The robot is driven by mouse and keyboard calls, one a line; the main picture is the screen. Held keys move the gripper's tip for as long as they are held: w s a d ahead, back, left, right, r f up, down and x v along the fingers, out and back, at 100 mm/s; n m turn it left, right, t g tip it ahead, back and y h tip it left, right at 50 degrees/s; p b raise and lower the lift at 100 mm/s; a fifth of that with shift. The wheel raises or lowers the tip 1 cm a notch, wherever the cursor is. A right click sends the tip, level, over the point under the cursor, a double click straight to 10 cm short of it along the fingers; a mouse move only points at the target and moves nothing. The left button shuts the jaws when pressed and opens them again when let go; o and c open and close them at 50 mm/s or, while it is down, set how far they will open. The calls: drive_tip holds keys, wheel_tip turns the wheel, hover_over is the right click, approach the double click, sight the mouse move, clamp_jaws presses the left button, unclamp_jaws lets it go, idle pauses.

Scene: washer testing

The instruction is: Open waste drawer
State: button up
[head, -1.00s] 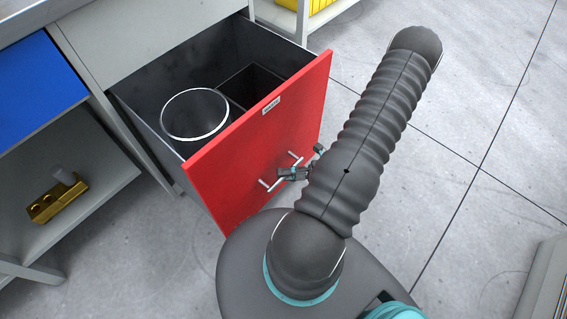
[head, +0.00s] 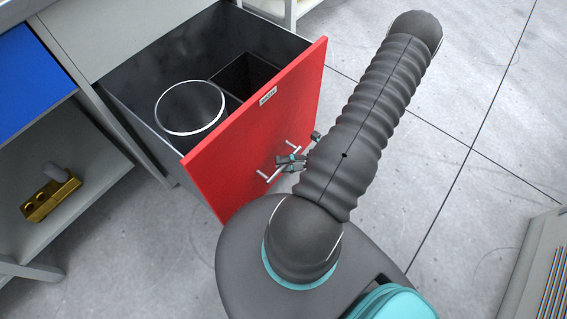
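The waste drawer (head: 258,130) has a red front with a small label and stands pulled well out of the grey bench. Inside it are a round bin with a white rim (head: 190,133) and a dark square bin (head: 246,76). A silver bar handle (head: 268,176) is fixed on the red front. My gripper (head: 287,162) is at the middle of this handle, partly hidden behind my arm. Its fingers look to be at the bar, but whether they are closed around it is too small to tell.
A brass block (head: 52,196) lies on the lower shelf (head: 95,180) at the left, under a blue panel (head: 32,85). A grey vented unit (head: 545,275) stands at the lower right.

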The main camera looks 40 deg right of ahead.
drive_tip(key=v, duration=1.2)
idle(0.5)
